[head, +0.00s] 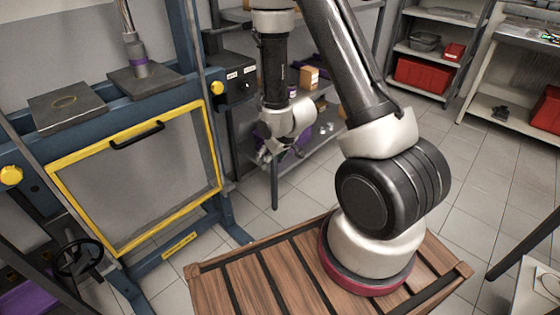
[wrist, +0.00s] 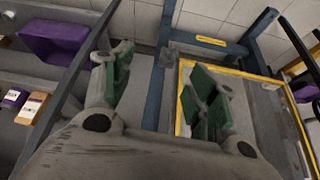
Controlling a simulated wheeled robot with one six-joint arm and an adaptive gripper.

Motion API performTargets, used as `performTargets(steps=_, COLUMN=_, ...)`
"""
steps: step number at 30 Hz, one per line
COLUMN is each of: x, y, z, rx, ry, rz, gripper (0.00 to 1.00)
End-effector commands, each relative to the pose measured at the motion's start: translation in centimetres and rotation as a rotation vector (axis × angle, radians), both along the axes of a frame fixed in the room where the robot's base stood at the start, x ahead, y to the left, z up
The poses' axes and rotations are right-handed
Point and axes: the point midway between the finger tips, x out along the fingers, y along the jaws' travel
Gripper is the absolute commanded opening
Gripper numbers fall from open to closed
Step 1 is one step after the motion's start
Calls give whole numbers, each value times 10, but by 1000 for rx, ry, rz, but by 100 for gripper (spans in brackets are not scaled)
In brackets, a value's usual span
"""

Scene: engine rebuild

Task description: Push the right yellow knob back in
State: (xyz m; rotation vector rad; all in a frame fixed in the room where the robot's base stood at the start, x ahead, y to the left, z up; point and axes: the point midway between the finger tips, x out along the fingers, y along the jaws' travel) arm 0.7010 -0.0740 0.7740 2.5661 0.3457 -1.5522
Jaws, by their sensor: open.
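The right yellow knob (head: 217,87) is on the right upright of the blue press frame, near the top right corner of the yellow-edged guard (head: 135,175). How far it sticks out is hard to tell. My gripper (head: 268,158) hangs to the right of the knob and lower in the picture, apart from it. In the wrist view my gripper (wrist: 162,88) is open and empty, with green pads on its fingers. That view shows part of the blue frame and yellow guard edge. I cannot make out the right knob there.
A second yellow knob (head: 11,175) is on the left upright. A dark control box (head: 233,78) is beside the right knob. Shelves with boxes (head: 309,77) stand behind my gripper. A handwheel (head: 78,257) is at lower left.

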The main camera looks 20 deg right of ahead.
Motion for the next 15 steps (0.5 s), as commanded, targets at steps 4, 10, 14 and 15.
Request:
performTargets(steps=4, x=-20, y=-9, z=2, rx=-37, ry=98, rz=-6, gripper=58)
performTargets(steps=10, x=-35, y=-15, z=4, rx=-61, ry=169, rz=-9, gripper=58)
performTargets(steps=14, x=-37, y=-16, z=4, rx=-64, ry=180, rz=-10, gripper=58)
performTargets(steps=15, x=-37, y=-16, z=4, rx=-64, ry=180, rz=-10, gripper=58)
